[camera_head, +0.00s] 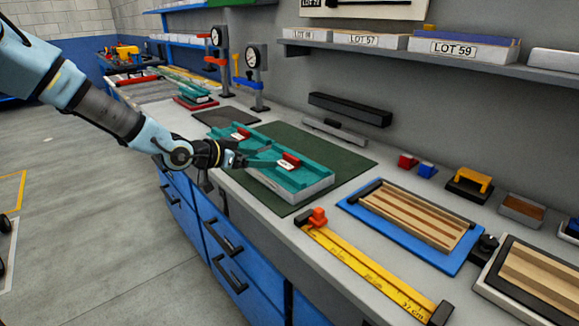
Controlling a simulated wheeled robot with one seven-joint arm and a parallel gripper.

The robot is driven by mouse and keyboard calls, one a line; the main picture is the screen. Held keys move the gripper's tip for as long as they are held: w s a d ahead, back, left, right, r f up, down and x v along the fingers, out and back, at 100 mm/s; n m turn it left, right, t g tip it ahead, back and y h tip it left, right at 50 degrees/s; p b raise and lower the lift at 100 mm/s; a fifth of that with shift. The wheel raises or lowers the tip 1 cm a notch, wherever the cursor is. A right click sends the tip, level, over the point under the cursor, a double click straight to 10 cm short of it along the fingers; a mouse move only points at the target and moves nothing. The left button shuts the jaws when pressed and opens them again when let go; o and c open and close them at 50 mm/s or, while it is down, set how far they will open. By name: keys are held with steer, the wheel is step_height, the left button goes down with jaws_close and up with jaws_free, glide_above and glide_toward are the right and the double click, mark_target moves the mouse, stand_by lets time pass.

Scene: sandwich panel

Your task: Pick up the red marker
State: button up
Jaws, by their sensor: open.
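My gripper (242,158) reaches in from the left, low over the near side of a teal fixture on a pale base (312,187). Its small jaws are open, and nothing shows between them. One small red piece (291,158) with a white label lies on the fixture, to the right of my gripper and apart from it. A second red piece (240,132) with a white label sits farther back on the fixture. A red block (408,160) stands on the bench near the wall. I cannot tell which of these is the red marker.
The fixture rests on a dark green mat (350,158). A yellow ruler (365,270) with an orange-red slider and a blue board with wooden strips (352,208) lie to the right. Dial gauges (257,60) stand behind. A shelf (400,58) overhangs the back.

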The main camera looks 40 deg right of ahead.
mark_target(289, 158)
steer(key=p+x, duration=0.1)
steer(key=x, duration=0.3)
steer(key=shift+s+d+r, duration=0.15)
steer(key=shift+d+f, duration=0.3)
steer(key=shift+d, duration=0.2)
steer(key=p+x, duration=0.2)
steer(key=x, duration=0.2)
steer(key=shift+d+p, duration=0.1)
steer(key=shift+p, duration=0.25)
steer(key=shift+d+f, duration=0.3)
steer(key=shift+d, duration=0.2)
steer(key=shift+c, duration=0.4)
steer(key=c, duration=1)
steer(key=shift+r, duration=0.2)
